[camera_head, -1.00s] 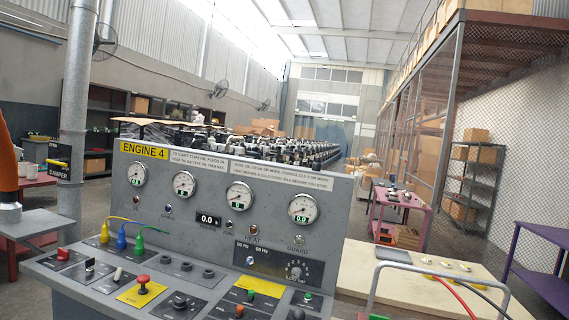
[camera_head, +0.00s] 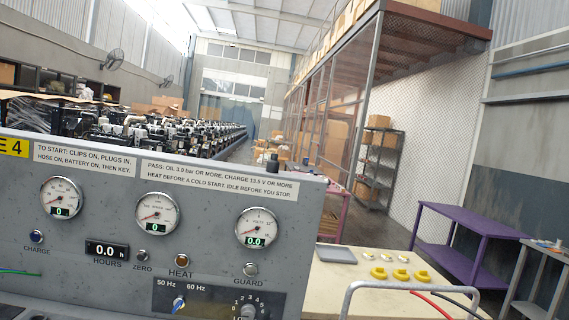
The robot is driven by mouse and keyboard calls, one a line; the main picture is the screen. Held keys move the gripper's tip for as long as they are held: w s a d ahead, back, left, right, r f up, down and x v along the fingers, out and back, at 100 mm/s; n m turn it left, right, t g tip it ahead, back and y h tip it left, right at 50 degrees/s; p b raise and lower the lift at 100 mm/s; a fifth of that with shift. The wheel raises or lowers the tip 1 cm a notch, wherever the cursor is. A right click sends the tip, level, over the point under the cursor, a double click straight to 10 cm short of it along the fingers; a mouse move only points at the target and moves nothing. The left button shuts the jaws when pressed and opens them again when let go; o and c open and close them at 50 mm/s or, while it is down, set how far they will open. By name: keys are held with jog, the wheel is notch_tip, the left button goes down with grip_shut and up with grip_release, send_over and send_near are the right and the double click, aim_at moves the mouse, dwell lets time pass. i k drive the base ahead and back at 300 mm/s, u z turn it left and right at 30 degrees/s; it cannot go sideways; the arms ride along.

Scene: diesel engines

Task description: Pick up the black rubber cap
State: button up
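No black rubber cap can be made out for certain. A small dark upright thing (camera_head: 272,163) shows at the top edge of the grey engine control panel (camera_head: 225,190), right of the middle of the view. It is too small to tell whether it is the cap, or whether it stands on the panel or behind it. My gripper is not in view.
A pale bench (camera_head: 340,285) right of the panel carries a grey tray (camera_head: 336,254), several yellow pieces (camera_head: 400,274) and a metal tube handle (camera_head: 352,293) with red and black cables. A purple table (camera_head: 470,232) stands farther right. Engines (camera_head: 150,135) fill the back left.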

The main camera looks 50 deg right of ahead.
aim_at(273, 165)
jog(key=z, duration=0.5)
jog(key=i, duration=1.45)
jog(key=z, duration=0.7)
jog(key=i, duration=0.35)
jog(key=z, duration=0.15)
